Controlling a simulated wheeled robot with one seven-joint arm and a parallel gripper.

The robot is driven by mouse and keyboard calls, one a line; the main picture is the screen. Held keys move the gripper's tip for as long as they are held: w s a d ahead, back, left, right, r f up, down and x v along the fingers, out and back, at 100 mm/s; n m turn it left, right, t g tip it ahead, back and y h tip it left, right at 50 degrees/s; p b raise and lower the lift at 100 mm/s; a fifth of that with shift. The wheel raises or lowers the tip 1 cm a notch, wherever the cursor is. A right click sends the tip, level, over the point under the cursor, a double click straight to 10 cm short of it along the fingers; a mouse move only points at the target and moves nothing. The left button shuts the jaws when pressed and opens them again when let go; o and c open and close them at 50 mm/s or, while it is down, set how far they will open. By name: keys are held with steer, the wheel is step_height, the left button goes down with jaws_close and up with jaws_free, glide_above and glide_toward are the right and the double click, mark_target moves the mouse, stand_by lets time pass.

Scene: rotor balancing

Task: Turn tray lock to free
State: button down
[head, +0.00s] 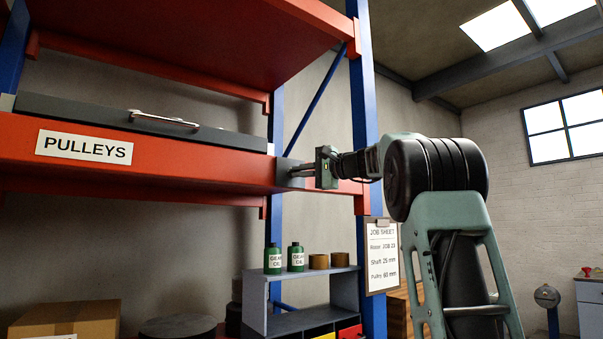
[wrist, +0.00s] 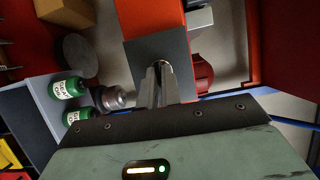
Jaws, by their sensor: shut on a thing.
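A long grey tray (head: 75,112) with a pale metal handle (head: 165,121) lies on the red shelf, behind the PULLEYS label. A grey lock plate (head: 288,174) sits at the right end of the red beam. It also shows in the wrist view (wrist: 143,52), at the end of the red beam. My gripper (head: 303,170) reaches the plate from the right. In the wrist view my gripper (wrist: 163,75) has its fingers close together in front of the plate, shut on the tray lock. The fingers hide most of the lock, and its turn position cannot be told.
A red shelf beam (head: 180,160) and a blue upright (head: 363,90) stand close to my arm. Below are a small grey shelf (head: 256,300) with green gear oil bottles (head: 295,257) and a cardboard box (head: 70,318). A job sheet (head: 382,255) hangs on the upright.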

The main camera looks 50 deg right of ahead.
steer(key=shift+d, duration=0.1)
steer(key=c, duration=1.6)
jaws_free()
steer(key=s+d+b, duration=0.2)
steer(key=s+b, duration=0.1)
steer(key=s, duration=1.4)
steer(key=shift+s+d, duration=0.15)
steer(key=shift+d, duration=0.15)
